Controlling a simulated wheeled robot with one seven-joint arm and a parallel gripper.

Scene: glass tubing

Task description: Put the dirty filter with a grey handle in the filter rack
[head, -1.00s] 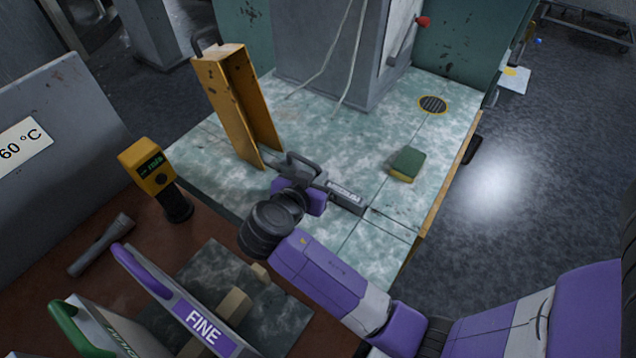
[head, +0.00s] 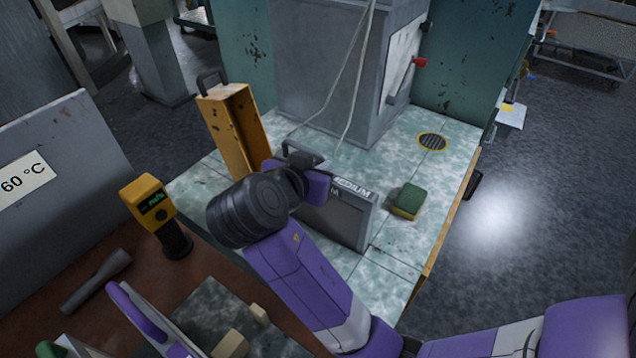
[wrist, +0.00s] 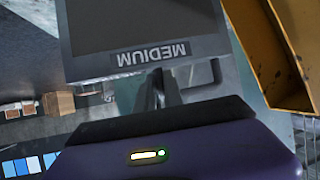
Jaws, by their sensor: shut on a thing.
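The grey-handled filter (head: 345,218) is a dark grey flat panel labelled MEDIUM. It is roughly upright over the pale green tiled top in the head view; I cannot tell whether its lower edge touches the tiles. My gripper (head: 302,168) is shut on its grey handle (head: 300,152), and my arm partly covers the panel. The wrist view shows the panel (wrist: 150,22) beyond my gripper (wrist: 155,88). At the lower left, a purple-handled filter (head: 140,312) stands near wooden blocks (head: 232,344) on a dark plate, perhaps part of the filter rack, mostly cut off.
A worn yellow open housing (head: 238,132) stands behind my gripper. A green and yellow sponge (head: 408,201) lies to the filter's right. A yellow meter (head: 150,200) and a grey torch-like tool (head: 97,280) are on the brown surface at left. A grey cabinet (head: 320,70) stands behind.

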